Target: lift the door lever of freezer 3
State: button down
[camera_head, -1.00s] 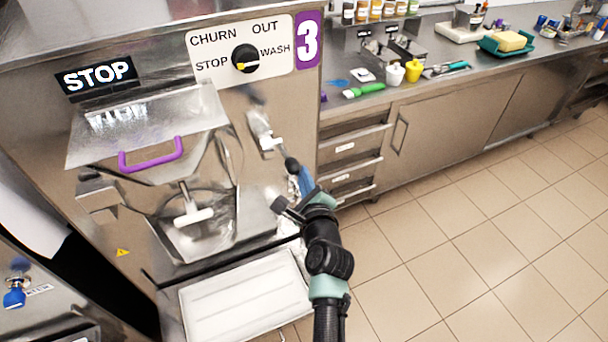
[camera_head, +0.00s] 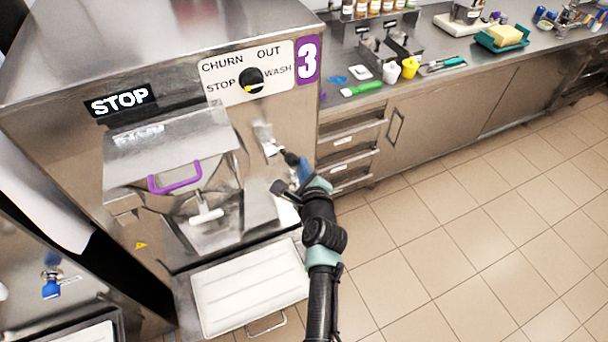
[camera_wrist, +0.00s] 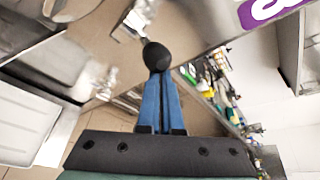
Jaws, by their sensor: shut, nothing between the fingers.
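Freezer 3 (camera_head: 225,130) stands at the left of the head view, with its purple number plate at the upper right of its front. Its door lever ends in a black ball knob (camera_head: 290,158) and runs from a pale bracket (camera_head: 273,149) right of the chute. The knob shows large in the wrist view (camera_wrist: 157,56), its rod running up and left. My gripper (camera_head: 302,165) has blue fingers, shut and empty. In the wrist view the fingertips (camera_wrist: 160,76) meet the knob's near side, partly hidden behind it; I cannot tell whether they press on it.
The hatch with a purple handle (camera_head: 175,178) is left of the lever. A white tray (camera_head: 250,290) sits below the chute. A counter (camera_head: 430,95) with tubs and tools runs to the right. The tiled floor (camera_head: 470,230) is clear.

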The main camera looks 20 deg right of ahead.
jog(key=shift+w+r, duration=0.15)
jog(key=shift+r, duration=0.15)
